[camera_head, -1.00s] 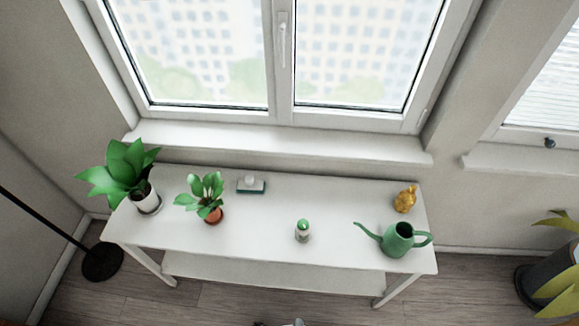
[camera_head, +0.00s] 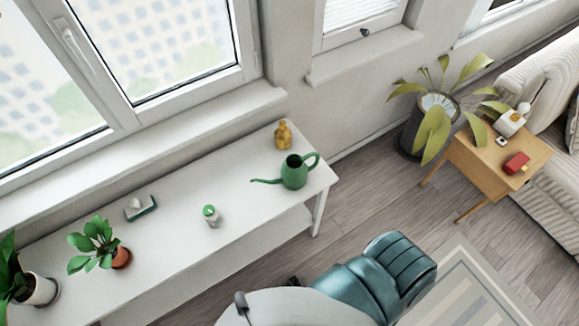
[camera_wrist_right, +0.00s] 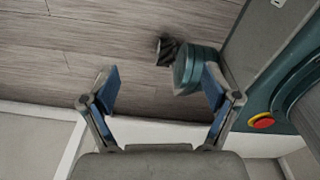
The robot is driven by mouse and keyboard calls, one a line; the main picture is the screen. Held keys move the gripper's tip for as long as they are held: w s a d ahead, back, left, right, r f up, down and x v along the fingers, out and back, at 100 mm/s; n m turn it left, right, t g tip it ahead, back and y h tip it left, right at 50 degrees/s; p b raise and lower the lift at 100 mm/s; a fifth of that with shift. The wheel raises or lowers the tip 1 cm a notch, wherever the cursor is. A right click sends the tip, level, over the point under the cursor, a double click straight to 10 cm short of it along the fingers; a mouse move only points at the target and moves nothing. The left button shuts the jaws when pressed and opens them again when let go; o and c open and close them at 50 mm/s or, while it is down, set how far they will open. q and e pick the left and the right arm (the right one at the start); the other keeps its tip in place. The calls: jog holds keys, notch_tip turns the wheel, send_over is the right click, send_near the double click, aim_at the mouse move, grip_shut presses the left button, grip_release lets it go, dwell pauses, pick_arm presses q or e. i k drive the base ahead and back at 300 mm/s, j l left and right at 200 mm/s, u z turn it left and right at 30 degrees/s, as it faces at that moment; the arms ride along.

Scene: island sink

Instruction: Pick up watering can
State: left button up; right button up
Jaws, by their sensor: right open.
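The green watering can (camera_head: 295,172) stands upright at the right end of the white table, in the head view. Its thin spout points left and its handle is on the right. My right gripper (camera_wrist_right: 160,88) is open and empty in the right wrist view, with floor boards behind its fingers. The watering can does not show in the wrist view, and the right gripper cannot be made out in the head view. My left gripper is not in view.
The white table (camera_head: 175,252) also holds a yellow figurine (camera_head: 283,135) close behind the can, a small green-topped container (camera_head: 212,215), a tissue box (camera_head: 140,208) and a potted plant (camera_head: 97,246). A wooden side table (camera_head: 500,160) and dark planter (camera_head: 415,135) stand at the right.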

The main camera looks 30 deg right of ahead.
aim_at(294, 170)
jog(key=z, duration=2.3)
jog(key=i+l, duration=0.15)
jog(key=i, duration=0.15)
